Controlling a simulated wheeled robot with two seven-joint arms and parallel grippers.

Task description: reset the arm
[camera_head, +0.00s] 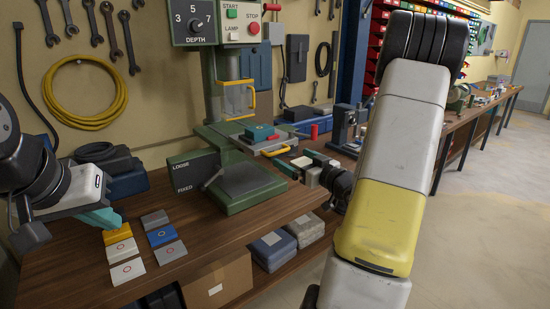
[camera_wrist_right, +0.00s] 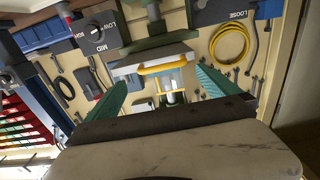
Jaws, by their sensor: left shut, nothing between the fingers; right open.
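My left gripper (camera_head: 103,218) is at the left of the wooden bench, its teal fingers shut and empty, just above or beside a yellow plate (camera_head: 118,234). Contact cannot be told. My right arm (camera_head: 380,215) reaches across the right half of the head view, partly hiding the bench. My right gripper (camera_wrist_right: 162,92) is open in the right wrist view, its two green fingers wide apart with nothing held between them. Beyond them is the press with its yellow handle (camera_wrist_right: 165,68). In the head view, the right gripper sits near the right side of the press (camera_head: 245,185).
Several flat plates, including a blue one (camera_head: 162,236) and a grey one (camera_head: 170,253), lie at the bench's front left. A teal-topped block (camera_head: 258,132) rests at the press. The floor at right is clear.

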